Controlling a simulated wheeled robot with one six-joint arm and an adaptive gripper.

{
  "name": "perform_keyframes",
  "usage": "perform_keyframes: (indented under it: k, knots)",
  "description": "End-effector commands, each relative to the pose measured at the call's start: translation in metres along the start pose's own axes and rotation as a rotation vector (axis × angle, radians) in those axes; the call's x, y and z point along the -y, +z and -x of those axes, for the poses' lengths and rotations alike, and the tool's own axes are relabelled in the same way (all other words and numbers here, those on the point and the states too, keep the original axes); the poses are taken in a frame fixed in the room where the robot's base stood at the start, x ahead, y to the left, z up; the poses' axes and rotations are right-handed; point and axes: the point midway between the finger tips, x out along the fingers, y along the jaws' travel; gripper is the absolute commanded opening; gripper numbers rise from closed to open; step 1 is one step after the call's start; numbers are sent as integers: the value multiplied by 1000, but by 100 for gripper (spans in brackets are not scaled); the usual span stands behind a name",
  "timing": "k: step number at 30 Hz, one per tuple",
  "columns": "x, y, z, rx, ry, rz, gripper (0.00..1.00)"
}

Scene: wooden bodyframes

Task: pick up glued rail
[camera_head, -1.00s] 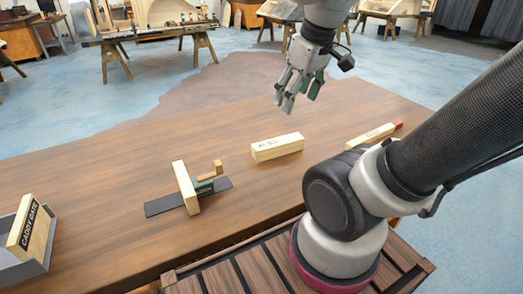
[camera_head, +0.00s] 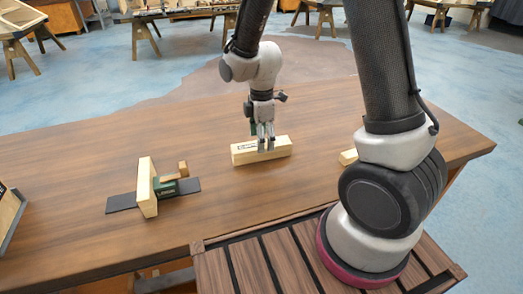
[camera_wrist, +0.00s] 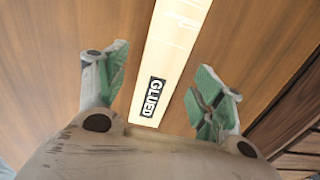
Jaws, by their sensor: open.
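The glued rail (camera_head: 243,154) is a pale wooden bar lying flat on the brown table, near the middle in the head view. In the wrist view the rail (camera_wrist: 172,50) runs lengthwise between the fingers, with a black "GLUED" label facing up. My gripper (camera_head: 265,146) points down at the rail. In the wrist view my gripper (camera_wrist: 165,88) is open, with one green-padded finger on each side of the rail and gaps between. Whether the fingertips reach down beside the rail is hard to tell. The fingers hide part of its middle in the head view.
Left of the rail, an upright wooden piece (camera_head: 147,188) stands with a green clamp-like item (camera_head: 168,187) on a dark strip (camera_head: 122,202). Another pale wooden piece (camera_head: 348,157) is partly hidden by my arm. The table (camera_head: 80,160) is clear behind the rail.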

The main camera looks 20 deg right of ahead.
Motion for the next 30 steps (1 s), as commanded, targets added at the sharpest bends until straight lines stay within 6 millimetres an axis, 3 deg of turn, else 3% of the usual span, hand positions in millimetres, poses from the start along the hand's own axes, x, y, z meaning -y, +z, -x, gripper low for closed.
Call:
perform_keyframes:
  k: [6,15,25,30]
  knots:
    - [1,-1,-34,1,-3,-1,68]
    - [0,-1,-40,0,0,-2,68]
    - [0,-1,-40,0,0,-2,10]
    - [0,-1,-40,0,1,-2,9]
